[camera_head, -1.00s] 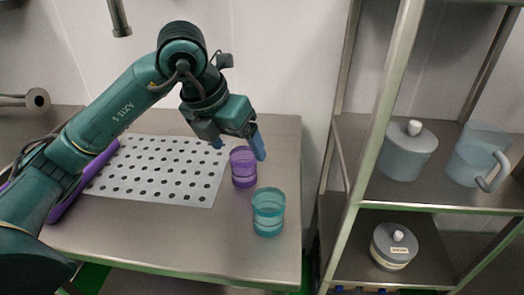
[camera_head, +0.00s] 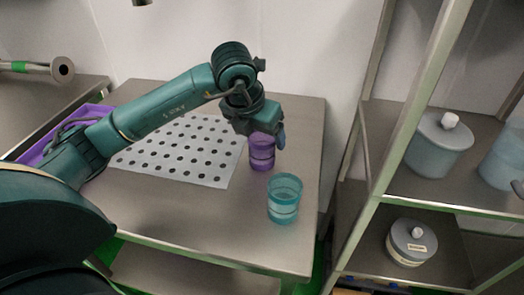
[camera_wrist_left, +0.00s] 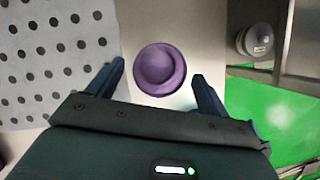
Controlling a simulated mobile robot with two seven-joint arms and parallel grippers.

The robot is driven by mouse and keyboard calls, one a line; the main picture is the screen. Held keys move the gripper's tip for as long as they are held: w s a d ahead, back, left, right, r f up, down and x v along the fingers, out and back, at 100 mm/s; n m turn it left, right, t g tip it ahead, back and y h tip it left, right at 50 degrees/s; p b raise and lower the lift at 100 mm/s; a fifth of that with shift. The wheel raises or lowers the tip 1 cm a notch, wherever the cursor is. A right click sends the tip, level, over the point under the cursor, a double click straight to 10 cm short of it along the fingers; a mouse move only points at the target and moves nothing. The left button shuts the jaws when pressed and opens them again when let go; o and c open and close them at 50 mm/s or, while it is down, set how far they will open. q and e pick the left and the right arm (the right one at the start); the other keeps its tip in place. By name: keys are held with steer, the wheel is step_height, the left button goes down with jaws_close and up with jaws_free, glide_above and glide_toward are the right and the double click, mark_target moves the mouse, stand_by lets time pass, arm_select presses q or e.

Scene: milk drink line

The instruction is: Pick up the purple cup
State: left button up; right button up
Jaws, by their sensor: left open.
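The purple cup (camera_head: 262,158) stands upright on the metal table, just right of the perforated mat. My left gripper (camera_head: 264,138) is open at the cup's top and hides part of its rim. In the left wrist view, the purple cup (camera_wrist_left: 160,68) is seen from above, in the gap between the two fingertips of my left gripper (camera_wrist_left: 158,70). Bare space shows on both sides of it. I cannot tell how far down the fingers reach beside the cup. My right gripper is not in view.
A teal cup (camera_head: 284,203) stands close in front of the purple cup. The perforated mat (camera_head: 222,178) lies to the left, with a purple tray (camera_head: 35,155) beyond it. A metal shelf with a lidded grey pot (camera_head: 440,145) stands to the right.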

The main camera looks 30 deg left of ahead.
arm_select(q)
steer(key=shift+x, duration=1.5)
steer(key=shift+c, duration=0.5)
steer(key=shift+r, duration=0.1)
steer(key=c, duration=1)
steer(key=shift+o, duration=0.2)
